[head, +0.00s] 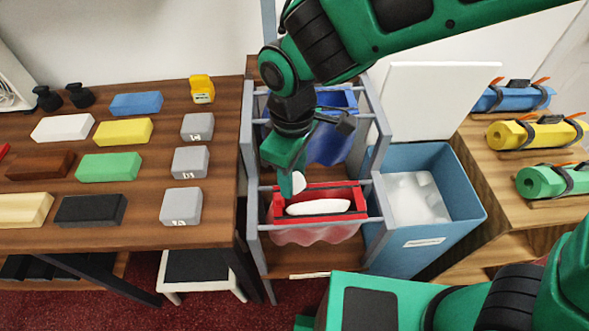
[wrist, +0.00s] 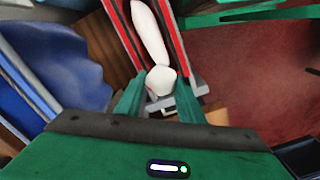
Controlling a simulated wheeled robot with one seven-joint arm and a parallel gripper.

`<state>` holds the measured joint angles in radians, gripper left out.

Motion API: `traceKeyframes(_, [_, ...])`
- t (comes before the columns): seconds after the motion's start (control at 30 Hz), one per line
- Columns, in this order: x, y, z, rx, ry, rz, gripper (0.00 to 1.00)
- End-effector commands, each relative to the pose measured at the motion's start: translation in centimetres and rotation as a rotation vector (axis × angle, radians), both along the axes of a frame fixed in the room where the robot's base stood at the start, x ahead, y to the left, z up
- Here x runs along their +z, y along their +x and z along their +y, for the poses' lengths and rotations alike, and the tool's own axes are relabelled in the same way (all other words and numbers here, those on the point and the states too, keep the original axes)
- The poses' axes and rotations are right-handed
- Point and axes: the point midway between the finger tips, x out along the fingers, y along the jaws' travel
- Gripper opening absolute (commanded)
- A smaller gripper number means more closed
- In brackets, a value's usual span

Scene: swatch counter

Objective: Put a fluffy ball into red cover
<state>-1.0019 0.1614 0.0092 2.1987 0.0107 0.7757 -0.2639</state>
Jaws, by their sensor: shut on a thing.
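The red cover (head: 363,199) hangs in the front bay of a grey rack in the head view, its red rim open at the top. Its rim also shows in the wrist view (wrist: 177,33). A long white piece (head: 318,207) lies in its opening. My gripper (head: 291,183) is over the left end of the cover, pointing down. In the wrist view, my gripper (wrist: 160,84) is shut on a rounded white fluffy ball (wrist: 161,82), beside the near end of the long white piece. The ball's exact height against the rim is hard to tell.
A blue cover (head: 330,148) hangs in the rack bay behind. A blue bin (head: 460,190) with white pieces stands right of the rack, its white lid (head: 425,95) raised. The left table (head: 145,195) holds several coloured blocks; the right shelf holds rolled bundles (head: 537,134).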

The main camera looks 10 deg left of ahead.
Motion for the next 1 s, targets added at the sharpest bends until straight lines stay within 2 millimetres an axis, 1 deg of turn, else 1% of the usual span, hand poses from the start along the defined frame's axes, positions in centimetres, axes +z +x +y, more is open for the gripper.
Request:
traceKeyframes(0.3, [-3.0,-0.1,0.0,0.002,-0.003,0.002,0.27])
traceKeyframes(0.5, [-4.4,-0.1,0.0,0.000,-0.002,0.002,0.27])
traceKeyframes(0.7, [-5.0,-0.1,-0.1,0.000,-0.002,0.001,0.27])
traceKeyframes(1.0, [-5.1,0.0,-0.1,0.000,-0.001,0.000,0.27])
